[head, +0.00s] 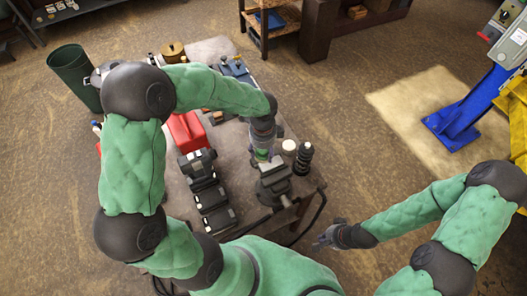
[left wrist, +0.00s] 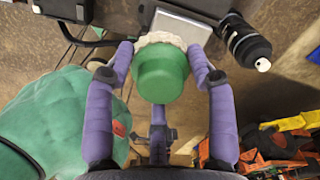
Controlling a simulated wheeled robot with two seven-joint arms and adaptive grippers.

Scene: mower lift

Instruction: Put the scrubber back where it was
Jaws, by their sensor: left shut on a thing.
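The scrubber (left wrist: 161,75) has a green round body with a pale, bristly edge. It sits between the two purple fingers of my left gripper (left wrist: 165,62) in the left wrist view. In the head view my left gripper (head: 263,150) is over the right part of the workbench (head: 232,150), just behind a grey vise (head: 273,182). Only a small green bit of the scrubber (head: 262,155) shows there. Whether it touches anything below is unclear. My right gripper (head: 328,236) is away from the bench, low on the right; its fingers are too small to read.
A red box (head: 187,132) and black tools (head: 210,198) lie left.

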